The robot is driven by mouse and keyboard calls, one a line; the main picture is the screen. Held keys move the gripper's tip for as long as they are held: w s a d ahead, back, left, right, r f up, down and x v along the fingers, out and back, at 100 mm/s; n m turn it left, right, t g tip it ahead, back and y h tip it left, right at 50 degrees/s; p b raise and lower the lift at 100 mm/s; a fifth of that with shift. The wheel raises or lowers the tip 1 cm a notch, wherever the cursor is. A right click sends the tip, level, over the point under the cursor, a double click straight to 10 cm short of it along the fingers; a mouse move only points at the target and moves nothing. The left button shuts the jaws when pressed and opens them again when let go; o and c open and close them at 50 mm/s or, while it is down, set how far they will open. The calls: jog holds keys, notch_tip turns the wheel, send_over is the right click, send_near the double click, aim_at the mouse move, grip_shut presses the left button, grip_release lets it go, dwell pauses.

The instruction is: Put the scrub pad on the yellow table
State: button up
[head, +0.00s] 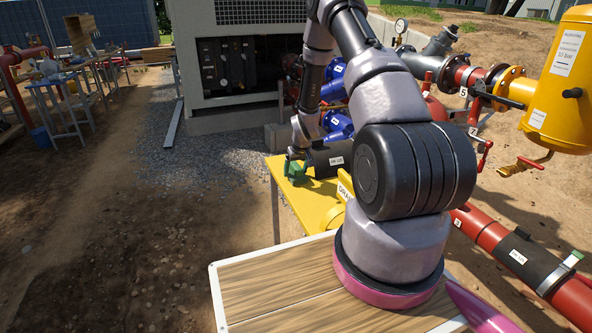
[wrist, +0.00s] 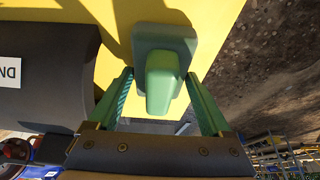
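The green scrub pad (wrist: 165,45) has a flat squarish base and a raised handle block. It rests on the yellow table (wrist: 110,12), close to its edge, and casts a shadow to the left in the wrist view. In the head view the pad (head: 293,173) is small and partly hidden at the left edge of the yellow table (head: 313,203). My gripper (wrist: 160,85) is open, with one green finger on each side of the pad's handle and visible gaps between. In the head view my gripper (head: 297,155) is just above the pad.
A black labelled cylinder (head: 330,158) lies on the table beside the pad; it also shows in the wrist view (wrist: 45,60). A yellow labelled part (head: 345,188) is nearer. Red pipes (head: 490,235) run along the right. Bare ground lies left of the table.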

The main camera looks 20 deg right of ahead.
jog(key=shift+o, duration=0.6)
jog(key=shift+r, duration=0.25)
jog(key=s+a+r+m, duration=0.1)
jog(key=s+r, duration=0.3)
jog(key=r, duration=0.8)
jog(key=s+a+r+t, duration=0.15)
jog(key=s+r, duration=0.35)
jog(key=r, duration=0.6)
jog(key=s+a+r+m+g, duration=0.15)
jog(key=s+r, duration=0.25)
jog(key=r, duration=0.8)
jog(key=s+a+r, duration=0.2)
jog(key=s+r, duration=0.2)
jog(key=s, duration=0.3)
jog(key=s+a+r+m+t+y, duration=0.1)
jog(key=s+a+r, duration=0.1)
jog(key=s+r, duration=0.2)
jog(key=s+a+r+t+y, duration=0.1)
jog(key=s+r, duration=0.4)
jog(key=s, duration=0.5)
jog(key=shift+s+a+m, duration=0.35)
jog(key=shift+s+a, duration=0.05)
jog(key=shift+a, duration=0.3)
jog(key=shift+d+t, duration=0.15)
jog(key=shift+t, duration=0.15)
